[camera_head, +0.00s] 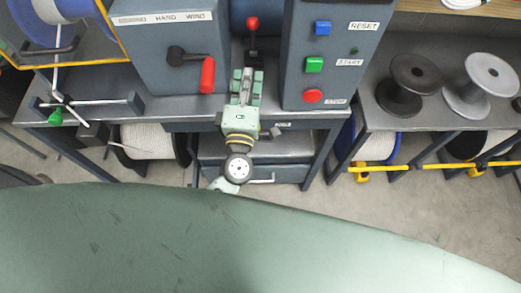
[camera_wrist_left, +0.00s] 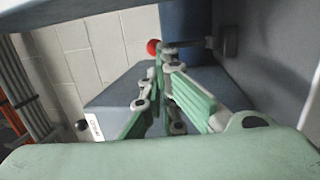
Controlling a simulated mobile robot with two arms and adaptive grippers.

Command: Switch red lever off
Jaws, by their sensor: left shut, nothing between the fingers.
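The red lever (camera_head: 252,22) has a round red knob on a dark stem. It stands in the gap between two blue-grey machine housings. In the left wrist view the red knob (camera_wrist_left: 153,47) shows just past the fingertips. My left gripper (camera_head: 247,73) is shut and empty, its green fingers close to the lever's lower stem in the head view. In the left wrist view the fingers (camera_wrist_left: 162,62) converge near the knob and hide part of the stem. I cannot tell whether they touch it. My right gripper is not in view.
The HAND WIND housing (camera_head: 165,50) with a red-handled crank (camera_head: 207,75) is on the left. The panel (camera_head: 330,55) with blue, green and red buttons is close on the right. Spools (camera_head: 408,85) stand on the bench at right. Grey floor shows below.

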